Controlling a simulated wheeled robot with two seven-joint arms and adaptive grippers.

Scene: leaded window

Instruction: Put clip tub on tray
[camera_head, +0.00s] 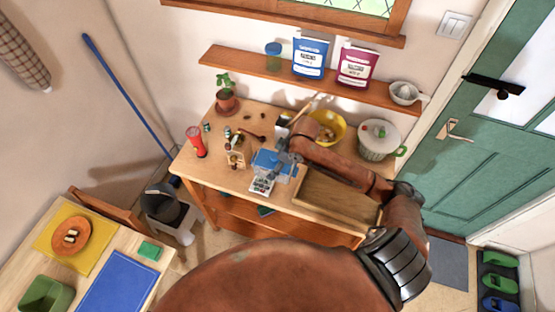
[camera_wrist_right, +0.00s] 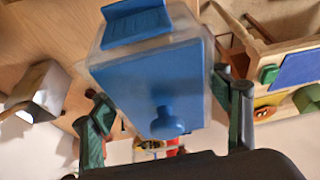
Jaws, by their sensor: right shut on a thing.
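The clip tub (camera_head: 267,160) is a clear box with a blue lid, on or just above the wooden worktable; I cannot tell which. In the right wrist view, the tub (camera_wrist_right: 155,80) fills the middle, its blue lid and round blue knob facing the camera. My right gripper (camera_head: 285,157) is shut on it, with a finger on each side in the right wrist view (camera_wrist_right: 167,118). The tray (camera_head: 335,203) is a brown wooden tray on the right front of the table, partly covered by my right arm. My left gripper is not in view.
A yellow bowl (camera_head: 328,126) and a lidded pot (camera_head: 379,139) stand behind the tray. A red flashlight-like object (camera_head: 196,142) and a potted plant (camera_head: 227,100) stand on the left. A small pale item (camera_head: 262,186) is at the front edge. The tray's visible floor looks empty.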

